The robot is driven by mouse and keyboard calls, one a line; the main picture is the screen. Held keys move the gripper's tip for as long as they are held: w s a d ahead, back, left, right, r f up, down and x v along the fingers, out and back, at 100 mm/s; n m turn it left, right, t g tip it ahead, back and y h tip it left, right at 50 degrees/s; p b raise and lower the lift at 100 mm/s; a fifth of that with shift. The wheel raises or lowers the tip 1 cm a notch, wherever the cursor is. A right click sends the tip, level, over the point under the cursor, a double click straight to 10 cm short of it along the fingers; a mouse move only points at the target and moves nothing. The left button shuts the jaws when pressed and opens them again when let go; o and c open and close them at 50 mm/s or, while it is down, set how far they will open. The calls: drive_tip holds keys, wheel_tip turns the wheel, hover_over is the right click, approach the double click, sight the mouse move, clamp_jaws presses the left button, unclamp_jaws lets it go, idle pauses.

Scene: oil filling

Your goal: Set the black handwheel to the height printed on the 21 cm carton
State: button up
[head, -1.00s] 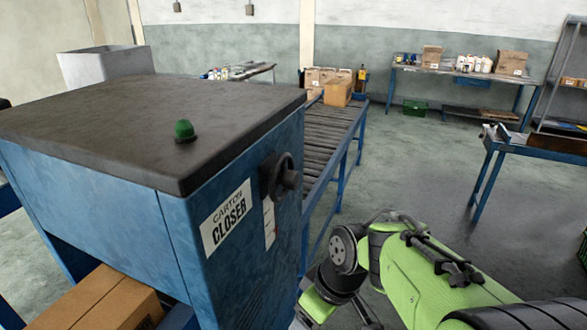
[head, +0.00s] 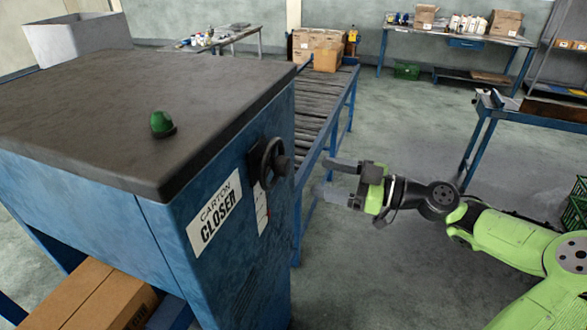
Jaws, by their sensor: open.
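The black handwheel (head: 268,164) is on the side face of the blue carton closer (head: 224,265), close to its right corner. A white scale strip (head: 262,208) runs down below the wheel; its marks are too small to read. My gripper (head: 334,178) is open and empty, to the right of the handwheel and apart from it, with its fingers pointing left toward it. A brown carton (head: 100,300) sits in the lower opening of the machine at the bottom left. No printed height can be read on it.
A green lamp (head: 162,124) stands on the machine's dark top. A roller conveyor (head: 322,105) with cartons (head: 327,56) at its far end runs behind. A blue table (head: 520,113) stands at the right. The floor between is clear.

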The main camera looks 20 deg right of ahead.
sight(289, 169)
drive_tip(key=x, duration=0.8)
drive_tip(key=c, duration=1.1)
drive_tip(key=shift+o, duration=0.2)
